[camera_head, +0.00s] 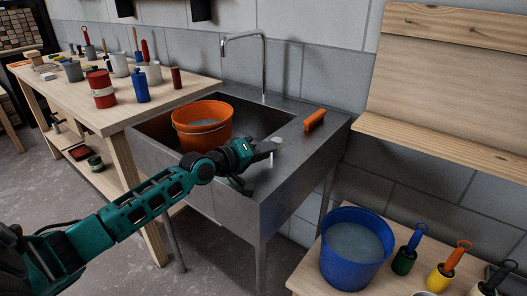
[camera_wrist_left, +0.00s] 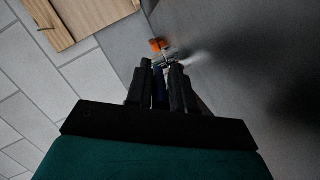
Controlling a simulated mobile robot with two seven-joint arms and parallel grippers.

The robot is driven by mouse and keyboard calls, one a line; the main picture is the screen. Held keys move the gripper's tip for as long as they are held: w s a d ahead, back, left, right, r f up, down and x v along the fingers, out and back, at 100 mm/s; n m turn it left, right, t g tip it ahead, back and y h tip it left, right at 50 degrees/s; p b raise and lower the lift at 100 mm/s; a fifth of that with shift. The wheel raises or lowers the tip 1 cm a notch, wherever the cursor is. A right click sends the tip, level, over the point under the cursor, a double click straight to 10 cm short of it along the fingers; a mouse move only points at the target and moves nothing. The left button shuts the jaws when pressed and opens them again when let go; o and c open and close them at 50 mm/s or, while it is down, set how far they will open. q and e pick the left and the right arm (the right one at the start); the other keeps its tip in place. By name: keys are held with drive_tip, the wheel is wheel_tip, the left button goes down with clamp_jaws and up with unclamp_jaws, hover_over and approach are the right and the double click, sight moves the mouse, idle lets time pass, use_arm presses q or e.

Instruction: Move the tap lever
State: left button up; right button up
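A grey metal sink (camera_head: 293,170) stands in the middle of the head view, with a tall bent tap spout (camera_head: 264,65) at its back. A small pale post with a flat top (camera_head: 277,141), perhaps the tap lever, stands at the sink's right part. My left gripper (camera_head: 264,149) is right beside this post; contact is unclear. In the left wrist view its two dark fingers (camera_wrist_left: 161,66) are apart, with a thin pale metal piece (camera_wrist_left: 169,58) at the tips. The fingers partly hide what lies between them. My right gripper is not in view.
An orange bucket (camera_head: 203,124) sits in the basin, close behind my left wrist. An orange block-like object (camera_head: 315,119) lies on the sink's right deck. A wooden bench (camera_head: 120,118) with cans is at left. A blue bucket (camera_head: 354,262) stands on the front right table.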

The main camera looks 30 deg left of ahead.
use_arm(q)
clamp_jaws()
